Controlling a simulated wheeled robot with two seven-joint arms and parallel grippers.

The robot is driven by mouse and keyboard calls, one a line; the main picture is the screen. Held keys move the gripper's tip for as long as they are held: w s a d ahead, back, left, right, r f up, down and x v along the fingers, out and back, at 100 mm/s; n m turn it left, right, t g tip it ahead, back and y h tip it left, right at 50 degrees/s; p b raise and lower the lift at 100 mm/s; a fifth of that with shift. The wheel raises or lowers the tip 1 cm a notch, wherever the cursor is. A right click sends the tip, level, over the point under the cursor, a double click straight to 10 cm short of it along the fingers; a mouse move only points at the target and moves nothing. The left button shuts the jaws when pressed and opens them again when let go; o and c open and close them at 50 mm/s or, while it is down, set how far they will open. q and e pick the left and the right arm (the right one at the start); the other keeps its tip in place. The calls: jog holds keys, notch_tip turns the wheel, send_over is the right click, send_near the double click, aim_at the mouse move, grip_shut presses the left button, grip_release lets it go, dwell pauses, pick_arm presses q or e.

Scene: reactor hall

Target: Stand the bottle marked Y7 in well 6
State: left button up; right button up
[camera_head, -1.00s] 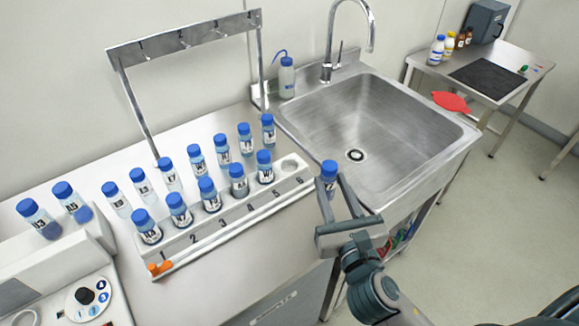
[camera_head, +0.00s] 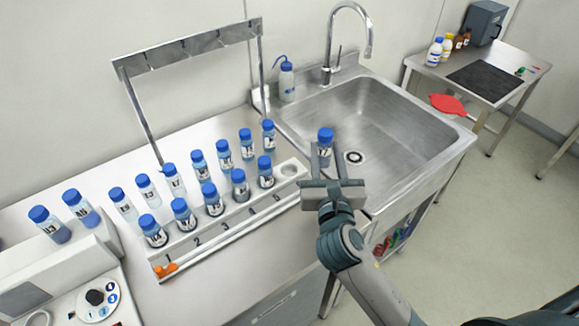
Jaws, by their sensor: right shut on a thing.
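My right gripper (camera_head: 325,165) is shut on a blue-capped bottle (camera_head: 325,146). Its label ends in 7; the first character is hard to read. The bottle is upright, held over the sink's near left part, right of the white rack (camera_head: 228,238). Well 6 (camera_head: 290,169), the round hole at the rack's right end, is empty. The held bottle is apart from it, a little to its right. The rack's other front wells hold blue-capped bottles, such as the one beside the empty well (camera_head: 265,173). My left gripper is out of view.
A back row of bottles (camera_head: 223,150) stands behind the rack. A metal hook frame (camera_head: 190,48) rises behind them. The steel sink (camera_head: 395,125) has a tall tap (camera_head: 333,45) and a wash bottle (camera_head: 287,80) at its back. A device (camera_head: 60,265) stands at left.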

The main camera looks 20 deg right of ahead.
jog(key=w+a+f, duration=0.4)
jog(key=w, duration=0.1)
jog(key=w+a+f, duration=0.2)
jog(key=shift+w+a, duration=0.25)
jog(key=shift+w, duration=0.05)
jog(key=shift+f, duration=1.95)
jog(key=shift+f, duration=0.2)
jog(key=o, duration=0.8)
jog(key=shift+c, duration=0.2)
jog(key=shift+r, duration=0.1)
